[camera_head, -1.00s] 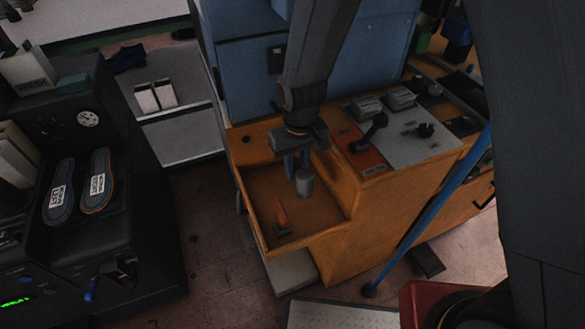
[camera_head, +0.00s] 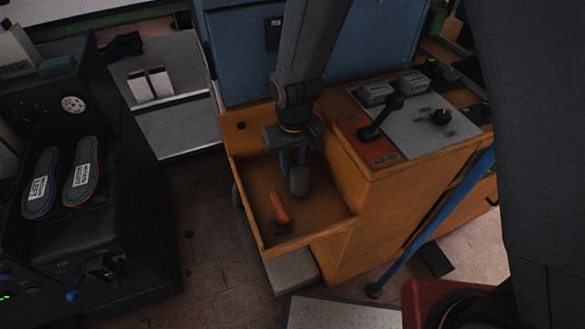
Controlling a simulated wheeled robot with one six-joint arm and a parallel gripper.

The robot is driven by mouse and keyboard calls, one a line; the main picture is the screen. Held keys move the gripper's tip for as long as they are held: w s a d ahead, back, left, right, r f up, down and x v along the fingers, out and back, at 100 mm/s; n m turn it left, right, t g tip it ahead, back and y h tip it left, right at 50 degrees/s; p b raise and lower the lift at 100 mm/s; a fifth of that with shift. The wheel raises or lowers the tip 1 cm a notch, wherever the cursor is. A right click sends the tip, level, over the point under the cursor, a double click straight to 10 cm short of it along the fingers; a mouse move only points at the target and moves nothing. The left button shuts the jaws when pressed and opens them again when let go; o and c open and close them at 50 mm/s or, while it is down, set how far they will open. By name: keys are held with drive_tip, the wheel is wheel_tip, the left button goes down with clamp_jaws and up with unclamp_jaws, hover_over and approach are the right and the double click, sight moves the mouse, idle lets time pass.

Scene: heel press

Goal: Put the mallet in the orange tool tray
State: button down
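The orange tool tray (camera_head: 343,218) is an open box on the left side of the orange cabinet. The mallet (camera_head: 299,182) shows as a grey rounded head just below my gripper (camera_head: 290,158), inside the tray's outline. My gripper points down over the back part of the tray, with bluish parts beside the mallet head. It appears shut on the mallet, but the grasp and most of the handle are hidden. I cannot tell whether the mallet touches the tray floor.
An orange-handled tool (camera_head: 279,207) with a dark head lies in the tray, left of the mallet. The tray walls rise around both. A control panel with a black lever (camera_head: 382,118) stands to the right. A black machine with two insoles (camera_head: 81,185) is at left.

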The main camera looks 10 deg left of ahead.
sight(293, 164)
drive_tip(key=shift+w+f, duration=0.2)
drive_tip(key=shift+f, duration=0.05)
drive_tip(key=shift+f, duration=0.15)
drive_tip(key=c, duration=1.6)
unclamp_jaws()
drive_tip(key=shift+o, duration=0.2)
drive_tip(key=r, duration=1.1)
drive_tip(key=shift+s+d+b, duration=0.1)
drive_tip(key=shift+s+b, duration=0.25)
drive_tip(key=shift+s+r, duration=0.1)
drive_tip(key=shift+r, duration=0.55)
